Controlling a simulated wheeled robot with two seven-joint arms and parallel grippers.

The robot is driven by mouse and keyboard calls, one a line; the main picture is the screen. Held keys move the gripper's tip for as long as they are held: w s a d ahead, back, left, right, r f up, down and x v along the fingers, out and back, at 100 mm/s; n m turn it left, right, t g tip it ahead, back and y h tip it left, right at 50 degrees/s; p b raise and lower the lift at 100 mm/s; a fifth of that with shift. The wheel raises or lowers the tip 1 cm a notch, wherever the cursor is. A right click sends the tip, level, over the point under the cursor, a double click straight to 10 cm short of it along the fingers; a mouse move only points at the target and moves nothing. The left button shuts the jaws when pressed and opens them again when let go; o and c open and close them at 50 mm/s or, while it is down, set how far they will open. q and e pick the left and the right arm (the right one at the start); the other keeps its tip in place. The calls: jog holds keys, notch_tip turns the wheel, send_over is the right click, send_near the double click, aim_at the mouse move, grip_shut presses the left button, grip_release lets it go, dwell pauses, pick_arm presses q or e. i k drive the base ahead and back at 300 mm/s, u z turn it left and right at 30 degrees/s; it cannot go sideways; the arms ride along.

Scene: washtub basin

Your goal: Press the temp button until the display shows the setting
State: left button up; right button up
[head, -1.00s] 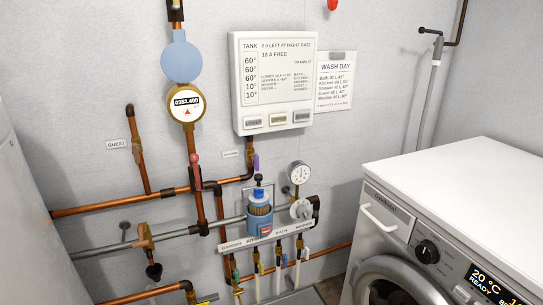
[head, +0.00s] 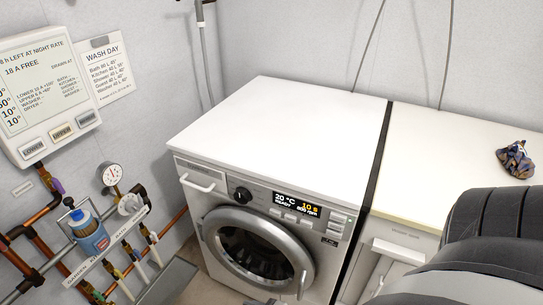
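The white washing machine (head: 262,130) stands in the middle of the head view with its front panel facing me. Its dark display (head: 297,205) is lit and reads 20 °C in white, with smaller text beneath that looks like READY; the yellow text at its right is too small to read surely. A row of small pale buttons (head: 290,217) sits just under the display; their labels are too small to read, so I cannot tell which is temp. A black dial (head: 243,194) is left of the display. Neither of my grippers shows clearly.
A dark grey part of my arm fills the lower right, in front of a white cabinet (head: 420,160) with a crumpled patterned cloth (head: 514,159) on top. At left are the wall panel (head: 48,95), a WASH DAY sheet (head: 104,68) and copper pipes. The machine's round door (head: 258,247) is shut.

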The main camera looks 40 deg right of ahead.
aim_at(273, 212)
jog(key=z, duration=0.65)
jog(key=k, duration=0.55)
jog(key=z, duration=0.6)
